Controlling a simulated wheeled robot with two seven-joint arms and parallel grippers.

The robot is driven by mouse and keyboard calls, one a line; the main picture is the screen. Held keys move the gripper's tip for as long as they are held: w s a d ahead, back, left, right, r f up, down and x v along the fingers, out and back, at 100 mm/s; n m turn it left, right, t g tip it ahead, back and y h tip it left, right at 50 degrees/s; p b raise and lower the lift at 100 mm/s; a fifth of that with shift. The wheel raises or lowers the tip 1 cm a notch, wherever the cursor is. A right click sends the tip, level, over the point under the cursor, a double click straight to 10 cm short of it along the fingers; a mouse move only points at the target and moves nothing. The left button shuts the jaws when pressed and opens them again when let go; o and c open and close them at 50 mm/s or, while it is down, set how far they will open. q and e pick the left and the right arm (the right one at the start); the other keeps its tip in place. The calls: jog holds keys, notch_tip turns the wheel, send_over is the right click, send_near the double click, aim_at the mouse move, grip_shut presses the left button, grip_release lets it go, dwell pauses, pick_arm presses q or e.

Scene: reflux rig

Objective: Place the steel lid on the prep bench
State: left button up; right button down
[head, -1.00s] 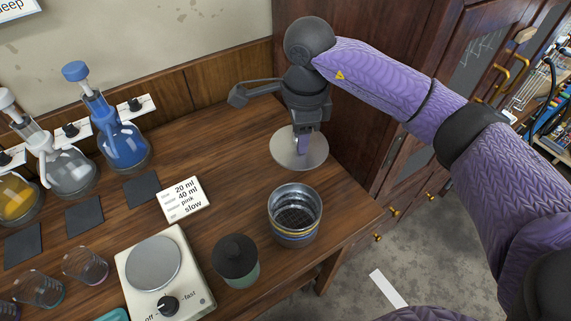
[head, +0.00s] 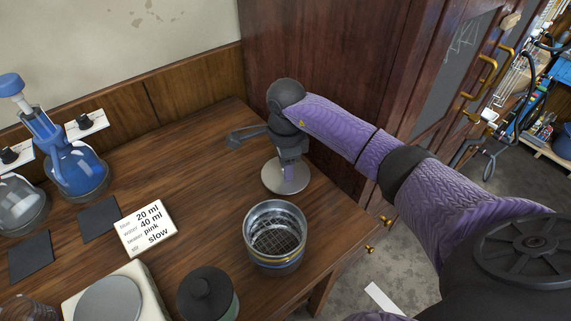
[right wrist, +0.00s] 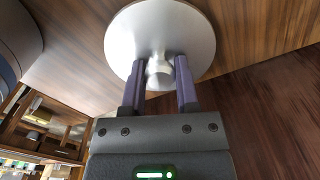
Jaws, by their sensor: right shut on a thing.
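The steel lid (head: 277,180) is a round, shiny disc at the back right of the wooden prep bench (head: 190,145). My right gripper (head: 288,172) is above it, pointing down, with its fingers shut on the knob at the lid's middle. In the right wrist view the lid (right wrist: 190,30) fills the top centre, and the two purple fingers (right wrist: 160,75) are on either side of its knob. The lid is at or very near the bench top; I cannot tell whether it touches. My left gripper is not in view.
An open steel pot (head: 275,236) with a mesh inside stands in front of the lid. A dark-lidded jar (head: 208,295), a stirrer plate (head: 108,302), a recipe card (head: 146,228) and a blue flask (head: 75,170) are further left. The bench's right edge is close by.

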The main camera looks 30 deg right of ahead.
jog(key=shift+f, duration=0.15)
jog(key=shift+c, duration=1.8)
grip_release()
jog(key=shift+r, duration=0.25)
notch_tip(320, 180, up, 12)
jog(key=p, duration=0.3)
